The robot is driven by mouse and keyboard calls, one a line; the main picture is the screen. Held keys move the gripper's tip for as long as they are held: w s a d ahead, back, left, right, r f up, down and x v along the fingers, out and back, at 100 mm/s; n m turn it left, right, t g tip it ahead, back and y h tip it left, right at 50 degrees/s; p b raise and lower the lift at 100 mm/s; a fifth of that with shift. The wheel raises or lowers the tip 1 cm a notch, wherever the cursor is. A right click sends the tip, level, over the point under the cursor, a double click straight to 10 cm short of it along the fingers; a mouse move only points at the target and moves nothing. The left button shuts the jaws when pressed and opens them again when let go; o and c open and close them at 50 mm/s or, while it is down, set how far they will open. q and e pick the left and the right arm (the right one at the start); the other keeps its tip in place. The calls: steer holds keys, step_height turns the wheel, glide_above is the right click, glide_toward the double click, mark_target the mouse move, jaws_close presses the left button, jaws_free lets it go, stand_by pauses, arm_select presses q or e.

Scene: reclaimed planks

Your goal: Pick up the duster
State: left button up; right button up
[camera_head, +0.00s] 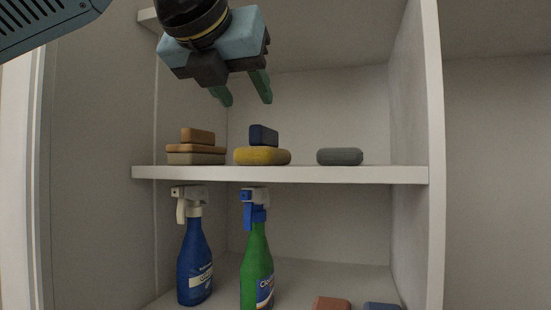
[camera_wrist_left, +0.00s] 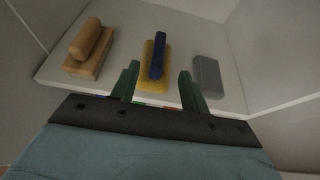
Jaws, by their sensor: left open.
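On the upper shelf (camera_head: 350,174) stand several blocks, and no label shows which is the duster. A dark blue block (camera_head: 263,136) lies on top of a yellow sponge-like block (camera_head: 262,157). To their left is a stack of brown and tan blocks (camera_head: 196,148), and to the right a grey rounded block (camera_head: 340,157). My left gripper (camera_head: 247,102) is open and empty above the blue block, green fingers pointing down. In the left wrist view, the blue block (camera_wrist_left: 158,56) and yellow block (camera_wrist_left: 152,80) show beyond and between the fingers (camera_wrist_left: 158,84). My right gripper is not in view.
A white side panel (camera_head: 433,120) bounds the shelf on the right. Below stand a blue spray bottle (camera_head: 195,262) and a green spray bottle (camera_head: 257,268), with a reddish block (camera_head: 332,303) and a blue block (camera_head: 381,306) beside them. Clear shelf lies around the grey block.

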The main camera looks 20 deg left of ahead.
mark_target(257, 125)
arm_select(q)
steer(key=x, duration=0.5)
steer(key=shift+w+d+f, duration=0.1)
steer(key=shift+w+f, duration=0.05)
steer(key=shift+w+f+b, duration=0.3)
steer(key=shift+w+f, duration=0.05)
steer(key=shift+w, duration=0.3)
steer(key=x, duration=0.3)
steer(key=shift+w+f, duration=0.2)
steer(key=shift+f, duration=0.05)
steer(key=shift+w+f, duration=0.1)
steer(key=shift+w, duration=0.25)
steer(key=shift+c, duration=0.2)
steer(key=c, duration=0.5)
jaws_close()
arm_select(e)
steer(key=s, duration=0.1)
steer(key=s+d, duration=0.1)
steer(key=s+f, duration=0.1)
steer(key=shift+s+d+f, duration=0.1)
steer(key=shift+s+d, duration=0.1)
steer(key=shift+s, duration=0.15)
